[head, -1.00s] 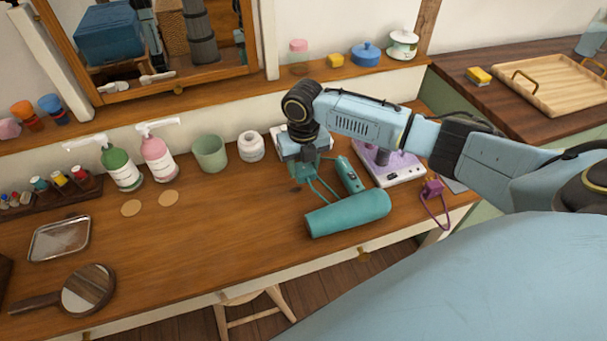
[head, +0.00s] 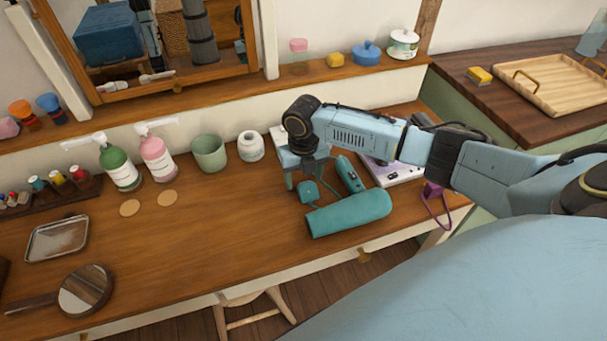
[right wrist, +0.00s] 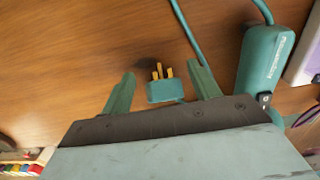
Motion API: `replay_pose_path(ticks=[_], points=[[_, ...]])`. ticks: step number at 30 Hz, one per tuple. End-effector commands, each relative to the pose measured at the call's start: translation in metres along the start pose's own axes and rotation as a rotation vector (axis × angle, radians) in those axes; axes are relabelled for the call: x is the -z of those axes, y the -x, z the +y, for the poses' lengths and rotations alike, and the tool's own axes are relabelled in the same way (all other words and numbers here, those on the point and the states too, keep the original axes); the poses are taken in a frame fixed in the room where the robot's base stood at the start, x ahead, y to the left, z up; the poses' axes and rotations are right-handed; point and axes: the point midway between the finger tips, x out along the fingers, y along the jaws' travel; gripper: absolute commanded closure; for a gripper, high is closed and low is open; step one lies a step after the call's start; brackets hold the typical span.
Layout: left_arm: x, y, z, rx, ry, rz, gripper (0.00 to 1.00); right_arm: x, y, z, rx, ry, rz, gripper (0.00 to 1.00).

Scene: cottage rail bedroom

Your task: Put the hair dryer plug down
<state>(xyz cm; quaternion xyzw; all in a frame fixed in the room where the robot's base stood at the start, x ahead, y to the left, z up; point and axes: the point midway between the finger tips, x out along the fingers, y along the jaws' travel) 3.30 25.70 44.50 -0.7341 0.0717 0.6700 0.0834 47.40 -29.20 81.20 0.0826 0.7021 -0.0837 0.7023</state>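The teal hair dryer plug (head: 309,192) is on or just above the wooden dressing table, below my right gripper (head: 303,174) in the head view. In the right wrist view the plug (right wrist: 165,91) sits between the two fingers, its brass prongs pointing away from the gripper. The fingers of my right gripper (right wrist: 162,82) are apart, with a gap on each side of the plug. The teal hair dryer (head: 348,213) lies on the table close to the plug; its handle and cord also show in the right wrist view (right wrist: 266,62). My left gripper is not in view.
A purple-and-white device (head: 395,174) and a purple plug (head: 433,190) are right of the dryer. A white jar (head: 251,147), green cup (head: 209,153) and two pump bottles (head: 157,156) stand behind to the left.

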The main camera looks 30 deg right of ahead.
Motion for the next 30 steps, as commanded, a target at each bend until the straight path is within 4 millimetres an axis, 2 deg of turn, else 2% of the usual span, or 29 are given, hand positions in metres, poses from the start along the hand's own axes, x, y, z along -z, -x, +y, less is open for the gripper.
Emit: replay_pose_path(ticks=[8, 13, 17, 24, 30], points=[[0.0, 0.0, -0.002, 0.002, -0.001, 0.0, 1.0, 0.0, 0.0, 0.0, 0.0, 0.0, 0.0, 0.35], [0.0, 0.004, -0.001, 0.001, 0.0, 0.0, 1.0, -0.001, 0.013, -0.001, 0.0, -0.001, -0.002, 0.35], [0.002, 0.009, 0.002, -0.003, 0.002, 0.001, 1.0, -0.001, 0.038, 0.0, -0.001, 0.001, -0.003, 0.35], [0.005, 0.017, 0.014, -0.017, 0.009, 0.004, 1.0, -0.001, 0.092, 0.0, -0.001, 0.0, -0.004, 0.35], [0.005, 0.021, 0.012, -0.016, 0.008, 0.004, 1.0, -0.001, 0.122, 0.0, -0.001, -0.001, -0.001, 0.35]])
